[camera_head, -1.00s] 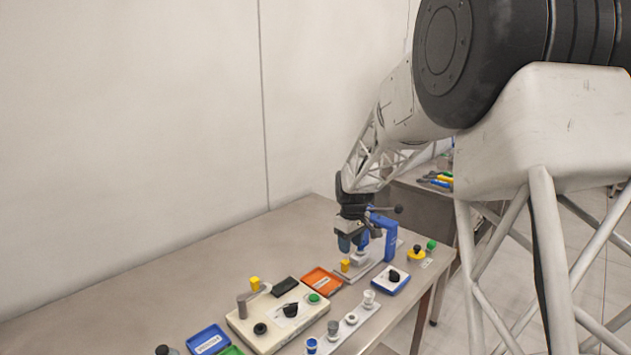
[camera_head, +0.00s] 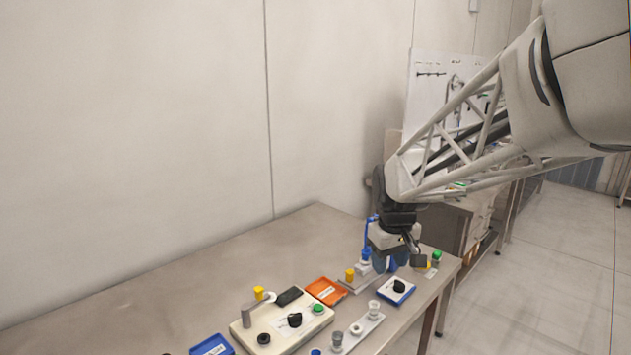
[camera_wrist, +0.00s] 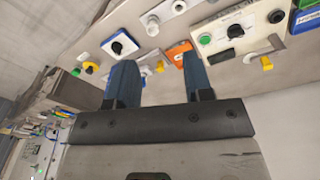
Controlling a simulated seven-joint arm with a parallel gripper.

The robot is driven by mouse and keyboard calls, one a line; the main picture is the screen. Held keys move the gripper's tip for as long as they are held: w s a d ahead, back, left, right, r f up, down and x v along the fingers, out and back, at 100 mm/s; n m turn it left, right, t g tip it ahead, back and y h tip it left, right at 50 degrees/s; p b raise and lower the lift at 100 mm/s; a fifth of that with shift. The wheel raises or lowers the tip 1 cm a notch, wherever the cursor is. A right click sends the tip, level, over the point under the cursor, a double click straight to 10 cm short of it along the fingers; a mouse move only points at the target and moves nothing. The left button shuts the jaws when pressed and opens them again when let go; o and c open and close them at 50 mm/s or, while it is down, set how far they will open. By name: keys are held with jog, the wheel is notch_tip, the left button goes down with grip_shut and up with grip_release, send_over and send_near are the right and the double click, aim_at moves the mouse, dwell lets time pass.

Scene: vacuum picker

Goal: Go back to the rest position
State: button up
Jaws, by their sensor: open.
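My gripper (camera_head: 391,261) is above the far right end of the table, in front of the blue press-like stand (camera_head: 369,243), which it partly hides in the head view. In the wrist view my gripper (camera_wrist: 160,80) shows two blue fingers set apart with nothing between them. The fingers point toward the table items. The white-and-blue box with a black knob (camera_head: 397,289) sits just below and in front of the gripper. It also shows beyond the left finger in the wrist view (camera_wrist: 121,44).
A cream control box (camera_head: 283,323), an orange tray (camera_head: 325,291) and a blue tray (camera_head: 211,345) stand on the table (camera_head: 180,301). A strip with several small knobs (camera_head: 357,330) lies near the front edge. The table's back left is clear. A pegboard (camera_head: 432,84) stands behind.

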jog(key=s+d+m, duration=0.1)
jog(key=s+m, duration=0.1)
jog(key=s, duration=1.1)
jog(key=s+d+m+t, duration=0.1)
jog(key=s+m, duration=0.1)
jog(key=s, duration=1.2)
jog(key=shift+d+m, duration=0.35)
jog(key=shift+m, duration=0.05)
